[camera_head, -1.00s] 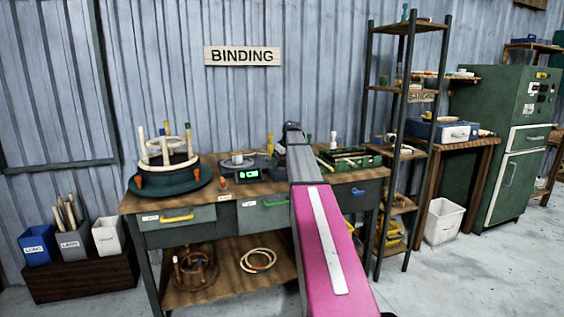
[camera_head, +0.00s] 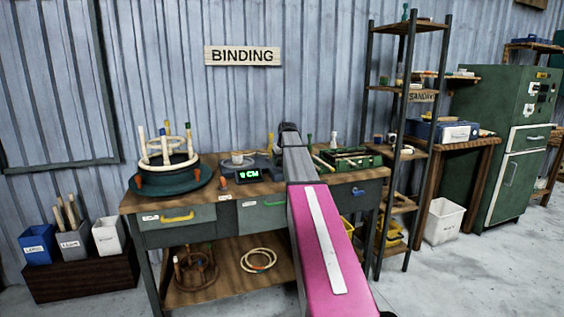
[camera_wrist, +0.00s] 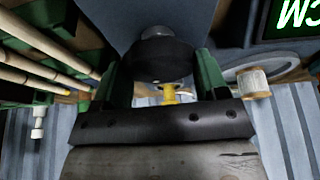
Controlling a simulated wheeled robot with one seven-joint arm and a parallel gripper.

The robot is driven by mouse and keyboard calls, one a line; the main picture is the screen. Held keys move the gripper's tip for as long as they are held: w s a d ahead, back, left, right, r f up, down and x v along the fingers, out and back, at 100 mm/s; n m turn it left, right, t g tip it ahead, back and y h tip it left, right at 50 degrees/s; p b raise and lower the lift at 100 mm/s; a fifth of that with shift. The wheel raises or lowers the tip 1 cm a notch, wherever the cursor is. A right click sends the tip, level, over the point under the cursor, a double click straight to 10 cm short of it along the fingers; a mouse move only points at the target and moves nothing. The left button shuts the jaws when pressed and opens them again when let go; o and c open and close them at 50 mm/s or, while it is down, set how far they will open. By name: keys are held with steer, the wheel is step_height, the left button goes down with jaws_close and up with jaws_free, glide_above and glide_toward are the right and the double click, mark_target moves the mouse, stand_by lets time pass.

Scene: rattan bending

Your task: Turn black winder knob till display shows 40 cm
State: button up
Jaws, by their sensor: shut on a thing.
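The winder (camera_head: 262,165) stands on the workbench. Its green-lit display (camera_head: 248,173) shows a digit that is too small to read surely, followed by what looks like CM. In the wrist view the edge of the display (camera_wrist: 292,18) is at the upper right, upside down, with CM partly visible. The round black knob (camera_wrist: 158,58) is between the green fingers of my gripper (camera_wrist: 160,75), which is shut on it. In the head view my arm hides the knob and the fingers.
A round green former with upright pegs (camera_head: 170,178) stands at the bench's left. A green tray with rods (camera_head: 347,160) is right of my arm. A metal shelf (camera_head: 405,120) stands beyond the bench's right end. A small spool (camera_wrist: 253,83) lies near my right finger.

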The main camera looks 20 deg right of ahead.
steer(key=m+h, duration=0.1)
steer(key=m, duration=0.3)
steer(key=shift+a+m+h, duration=0.15)
steer(key=shift+m+h, duration=0.15)
steer(key=shift+h, duration=0.1)
steer(key=m, duration=0.2)
steer(key=m+g+h, duration=0.1)
steer(key=m, duration=0.1)
steer(key=shift+w+a+m+h, duration=0.1)
steer(key=shift+w+m+h, duration=0.05)
steer(key=shift+m+h, duration=0.15)
steer(key=m+g, duration=0.1)
steer(key=m, duration=0.1)
steer(key=m+h, duration=0.1)
steer(key=m, duration=0.1)
steer(key=shift+w+g, duration=0.15)
steer(key=shift+g, duration=0.25)
steer(key=shift+a+m+g, duration=0.1)
steer(key=shift+m+g, duration=0.7)
steer(key=shift+m, duration=1.5)
steer(key=o, duration=0.9)
steer(key=shift+r, duration=0.1)
